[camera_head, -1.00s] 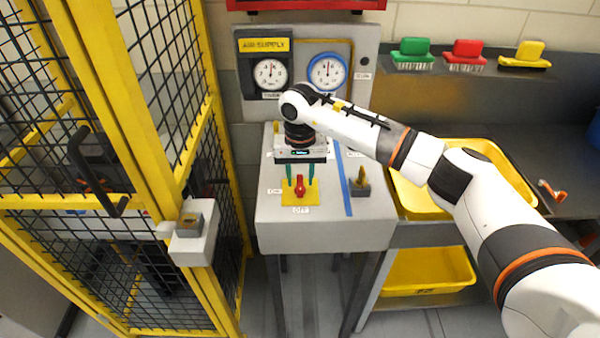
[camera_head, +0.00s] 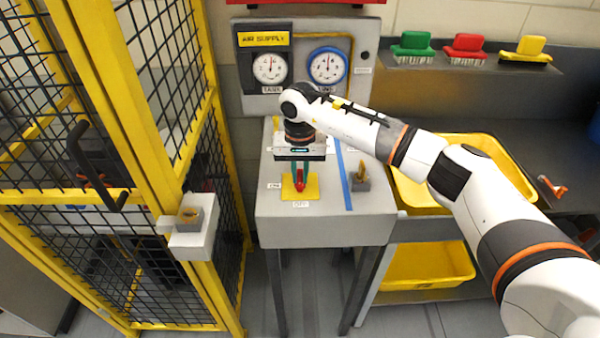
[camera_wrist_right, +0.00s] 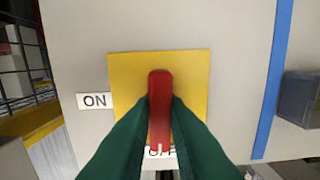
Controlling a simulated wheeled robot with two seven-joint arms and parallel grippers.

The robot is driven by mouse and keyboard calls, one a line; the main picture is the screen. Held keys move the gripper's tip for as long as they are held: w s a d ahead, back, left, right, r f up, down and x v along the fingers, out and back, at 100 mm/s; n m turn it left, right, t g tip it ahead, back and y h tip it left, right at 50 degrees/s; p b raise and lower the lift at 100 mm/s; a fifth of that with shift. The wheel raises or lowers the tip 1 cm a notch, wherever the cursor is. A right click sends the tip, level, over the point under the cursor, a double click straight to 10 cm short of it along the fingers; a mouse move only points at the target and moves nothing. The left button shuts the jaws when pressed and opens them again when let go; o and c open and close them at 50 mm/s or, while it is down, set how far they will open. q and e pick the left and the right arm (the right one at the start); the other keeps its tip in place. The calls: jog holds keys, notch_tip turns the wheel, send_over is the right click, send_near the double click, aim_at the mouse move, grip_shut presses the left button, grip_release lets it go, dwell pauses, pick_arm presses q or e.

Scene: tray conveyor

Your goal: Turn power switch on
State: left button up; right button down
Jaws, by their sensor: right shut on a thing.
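The power switch is a red handle (camera_head: 300,180) on a yellow plate (camera_head: 312,191) on the grey cabinet's top. In the right wrist view the red handle (camera_wrist_right: 160,100) points down the picture toward the partly covered OFF label (camera_wrist_right: 160,153). The ON label (camera_wrist_right: 95,101) is left of the yellow plate (camera_wrist_right: 130,70). My right gripper (camera_head: 300,172) is above the plate, its green fingers shut on the red handle; in the right wrist view the fingers (camera_wrist_right: 160,120) press on both its sides. My left gripper is not in view.
A grey block with a yellow-brown knob (camera_head: 361,180) stands right of the blue stripe (camera_head: 343,175). The air supply panel (camera_head: 300,60) with two gauges is behind. A yellow-framed mesh fence (camera_head: 225,150) is at left, yellow bins (camera_head: 425,270) at right.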

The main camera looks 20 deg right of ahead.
aim_at(300, 176)
jog(key=m+b, duration=0.3)
jog(key=shift+f+m, duration=0.1)
jog(key=shift+m, duration=0.2)
jog(key=m+b, duration=0.3)
jog(key=m, duration=0.2)
jog(key=m+b, duration=0.1)
jog(key=m, duration=0.4)
jog(key=shift+b, duration=0.35)
jog(key=shift+r+m+b, duration=0.2)
jog(key=shift+m+b, duration=0.25)
jog(key=shift+m, duration=1.45)
jog(key=c, duration=1.4)
grip_release()
notch_tip(300, 176, up, 12)
jog(key=b, duration=0.1)
jog(key=shift+b, duration=0.35)
